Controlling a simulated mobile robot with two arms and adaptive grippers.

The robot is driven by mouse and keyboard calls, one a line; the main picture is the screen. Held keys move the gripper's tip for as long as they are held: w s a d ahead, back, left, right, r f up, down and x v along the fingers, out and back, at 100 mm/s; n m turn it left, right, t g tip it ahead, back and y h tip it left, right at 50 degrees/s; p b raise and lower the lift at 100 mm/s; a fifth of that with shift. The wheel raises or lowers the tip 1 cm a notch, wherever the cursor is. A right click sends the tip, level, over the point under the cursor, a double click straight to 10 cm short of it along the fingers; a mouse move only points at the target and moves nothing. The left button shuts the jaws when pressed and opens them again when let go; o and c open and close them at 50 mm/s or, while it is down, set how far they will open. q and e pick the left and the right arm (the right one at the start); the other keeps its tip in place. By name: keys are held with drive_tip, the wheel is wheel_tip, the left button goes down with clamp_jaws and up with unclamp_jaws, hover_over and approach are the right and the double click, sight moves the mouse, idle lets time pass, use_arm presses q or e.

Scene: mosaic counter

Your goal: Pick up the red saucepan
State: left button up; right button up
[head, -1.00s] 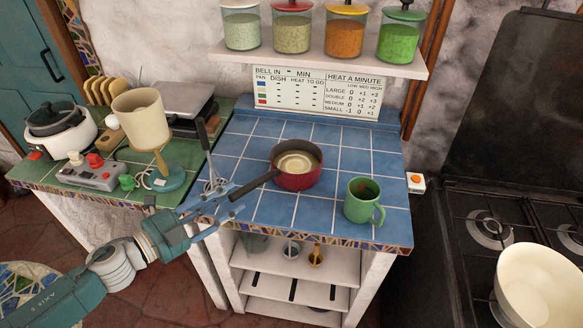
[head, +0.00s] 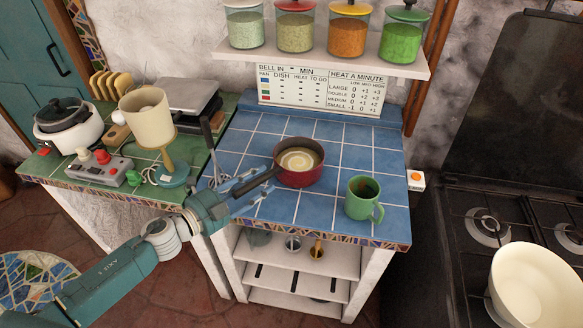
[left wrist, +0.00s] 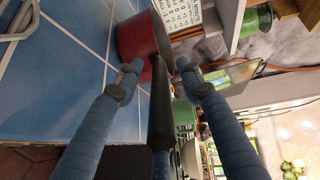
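The red saucepan (head: 299,177) stands upright on the blue tiled counter (head: 335,147), with pale contents inside. Its dark handle (head: 253,182) points left and towards the front. My left gripper (head: 256,186) is at this handle, near the front left of the counter. In the left wrist view the red pan wall (left wrist: 137,38) is beyond the fingertips. The dark handle (left wrist: 160,105) runs between the two spread fingers, with a gap visible on each side. The left gripper is open. My right gripper is not in view.
A green mug (head: 361,198) stands right of the pan near the front edge. A whisk and a lamp (head: 150,122) are to the left. A shelf with jars (head: 347,35) hangs above. The stove (head: 490,225) with a cream bowl (head: 538,283) is at right.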

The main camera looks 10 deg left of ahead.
use_arm(q)
drive_tip(key=shift+s, duration=0.1)
drive_tip(key=c, duration=0.4)
clamp_jaws()
drive_tip(key=shift+r, duration=0.3)
drive_tip(key=shift+w, duration=0.2)
drive_tip(key=shift+r, duration=0.35)
wheel_tip(320, 180, up, 19)
drive_tip(key=p, duration=0.3)
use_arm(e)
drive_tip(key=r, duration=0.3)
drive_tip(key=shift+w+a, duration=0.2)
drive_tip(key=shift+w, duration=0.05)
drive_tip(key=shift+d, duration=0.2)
